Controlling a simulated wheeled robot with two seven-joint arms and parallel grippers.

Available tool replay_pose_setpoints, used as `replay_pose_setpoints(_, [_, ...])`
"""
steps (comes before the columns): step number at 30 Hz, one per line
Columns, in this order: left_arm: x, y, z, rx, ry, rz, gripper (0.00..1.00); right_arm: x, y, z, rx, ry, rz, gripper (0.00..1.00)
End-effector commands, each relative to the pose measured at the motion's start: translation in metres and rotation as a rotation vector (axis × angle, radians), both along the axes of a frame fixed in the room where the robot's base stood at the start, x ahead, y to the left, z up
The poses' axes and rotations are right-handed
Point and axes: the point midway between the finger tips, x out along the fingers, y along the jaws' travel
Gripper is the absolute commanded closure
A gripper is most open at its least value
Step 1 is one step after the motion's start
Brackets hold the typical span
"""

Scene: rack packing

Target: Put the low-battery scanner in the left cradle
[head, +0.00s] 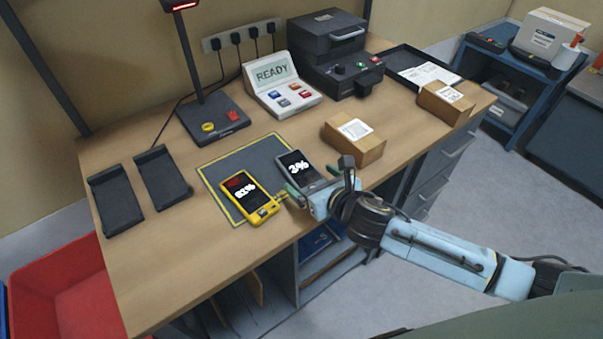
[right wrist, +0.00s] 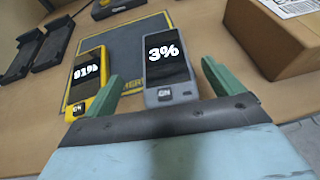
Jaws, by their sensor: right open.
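The low-battery scanner (head: 298,167) is grey and reads 3%. It lies face up on the dark mat, with its near end toward my right gripper (head: 314,182). In the right wrist view the grey scanner (right wrist: 168,68) appears between the two green fingertips of the open gripper (right wrist: 160,86); I cannot tell whether they touch it. A yellow scanner (head: 262,206) with a much higher reading lies to its left, also in the right wrist view (right wrist: 88,85). The left cradle (head: 116,203) is black and empty, at the desk's left side. My left gripper is not in view.
An empty right cradle (head: 163,179) stands beside the left one. The yellow-edged mat (head: 218,172) lies between cradles and a brown box (head: 354,142). A lamp stand (head: 213,118) and READY console (head: 281,92) stand behind. Bare desk (head: 185,235) lies left of the mat.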

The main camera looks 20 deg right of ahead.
Motion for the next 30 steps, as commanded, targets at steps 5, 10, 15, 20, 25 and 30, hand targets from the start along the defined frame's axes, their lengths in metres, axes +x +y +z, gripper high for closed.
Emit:
replay_pose_setpoints(5, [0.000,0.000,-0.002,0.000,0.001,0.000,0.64,0.010,0.001,-0.006,0.000,0.001,-0.001,0.07])
replay_pose_setpoints(10, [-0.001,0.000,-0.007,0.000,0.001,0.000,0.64,0.031,0.001,-0.019,0.003,0.001,-0.002,0.07])
replay_pose_setpoints(15, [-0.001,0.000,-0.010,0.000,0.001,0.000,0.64,0.047,0.006,-0.025,0.002,0.001,0.000,0.07])
replay_pose_setpoints(20, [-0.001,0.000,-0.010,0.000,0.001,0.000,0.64,0.050,0.006,-0.026,0.000,0.001,0.001,0.07])
replay_pose_setpoints(25, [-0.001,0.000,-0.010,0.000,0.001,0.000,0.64,0.049,0.006,-0.026,0.001,0.001,0.001,0.12])
replay_pose_setpoints(30, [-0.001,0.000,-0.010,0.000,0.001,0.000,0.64,0.049,0.006,-0.026,0.001,0.001,0.001,0.35])
